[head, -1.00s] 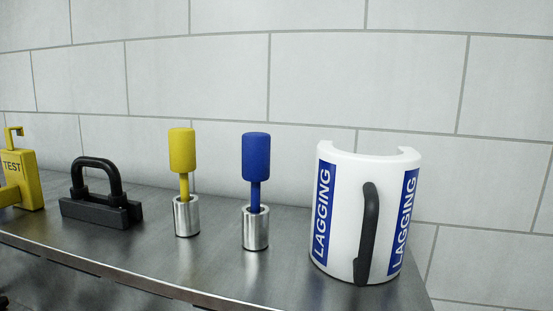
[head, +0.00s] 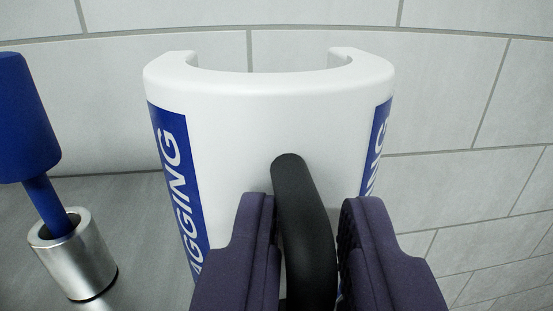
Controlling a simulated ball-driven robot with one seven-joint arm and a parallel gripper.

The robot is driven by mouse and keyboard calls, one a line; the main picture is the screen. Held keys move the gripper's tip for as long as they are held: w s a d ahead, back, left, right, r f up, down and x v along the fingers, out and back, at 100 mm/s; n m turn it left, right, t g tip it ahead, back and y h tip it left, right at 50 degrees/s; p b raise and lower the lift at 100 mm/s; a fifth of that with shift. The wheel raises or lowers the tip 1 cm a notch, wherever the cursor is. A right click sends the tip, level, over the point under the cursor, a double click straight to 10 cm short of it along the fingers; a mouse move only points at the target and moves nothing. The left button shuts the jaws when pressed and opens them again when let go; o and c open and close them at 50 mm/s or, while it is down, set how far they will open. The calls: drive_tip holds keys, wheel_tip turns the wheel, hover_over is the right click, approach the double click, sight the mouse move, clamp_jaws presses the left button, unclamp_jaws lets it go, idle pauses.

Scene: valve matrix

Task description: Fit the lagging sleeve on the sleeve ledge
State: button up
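The lagging sleeve (head: 235,130) is a white half-round shell with blue LAGGING labels, open at the back. It stands upright on the metal shelf in front of me. Its black handle (head: 300,215) faces me. My gripper (head: 305,215) is at the handle, one purple finger on each side. The handle's lower end is hidden below the frame. I cannot make out a sleeve ledge apart from this shelf.
A blue-handled tool (head: 30,125) stands in a metal cup (head: 75,262) to the left of the sleeve. The grey metal shelf (head: 125,215) is bare between cup and sleeve. A white tiled wall (head: 455,75) rises behind.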

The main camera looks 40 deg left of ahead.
drive_tip(key=shift+s, duration=0.1)
drive_tip(key=shift+c, duration=0.4)
clamp_jaws()
drive_tip(key=shift+r, duration=0.1)
